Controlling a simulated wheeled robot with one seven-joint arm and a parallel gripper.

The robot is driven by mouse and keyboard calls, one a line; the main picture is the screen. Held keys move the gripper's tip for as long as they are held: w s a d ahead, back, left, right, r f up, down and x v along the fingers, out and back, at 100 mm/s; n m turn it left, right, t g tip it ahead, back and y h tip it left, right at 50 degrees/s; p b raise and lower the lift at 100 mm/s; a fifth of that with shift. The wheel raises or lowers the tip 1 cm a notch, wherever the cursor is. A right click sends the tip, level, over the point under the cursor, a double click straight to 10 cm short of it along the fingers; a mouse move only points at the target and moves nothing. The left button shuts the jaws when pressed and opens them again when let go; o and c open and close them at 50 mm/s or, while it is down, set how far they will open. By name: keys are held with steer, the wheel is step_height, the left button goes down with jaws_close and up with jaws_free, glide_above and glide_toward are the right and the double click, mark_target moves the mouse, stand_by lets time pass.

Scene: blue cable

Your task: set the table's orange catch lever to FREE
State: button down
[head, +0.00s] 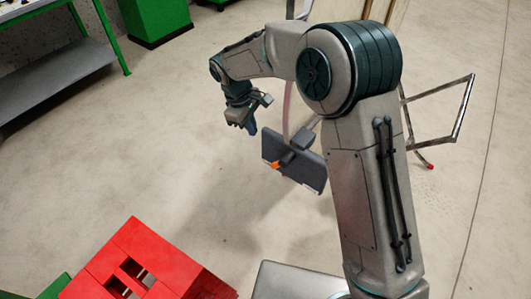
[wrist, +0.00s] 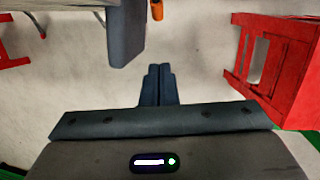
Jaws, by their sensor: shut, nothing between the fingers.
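A small orange lever (head: 276,165) shows at the left side of a dark grey plate (head: 307,173) in the head view. It also shows at the top of the wrist view (wrist: 157,10), beside a dark slab-like part (wrist: 125,38). No FREE marking is readable, so its setting cannot be told. My gripper (head: 252,128) is shut and empty, above and left of the lever in the head view. In the wrist view its fingers (wrist: 157,84) are together, apart from the slab and lever. My arm hides part of what stands behind the plate.
A metal tube frame (head: 455,115) with a red foot stands right of my arm. A red slotted block (head: 145,250) is at the lower left; red structures flank the wrist view (wrist: 275,65). A green-legged grey bench (head: 55,75) is upper left. Open floor lies between.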

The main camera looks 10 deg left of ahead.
steer(key=b, duration=0.1)
glide_toward(272, 164)
step_height(272, 164, down, 3)
steer(key=w+a, duration=0.1)
steer(key=a, duration=0.1)
steer(key=shift+s+d+f, duration=0.15)
steer(key=shift+d+f, duration=1.25)
steer(key=shift+d, duration=0.05)
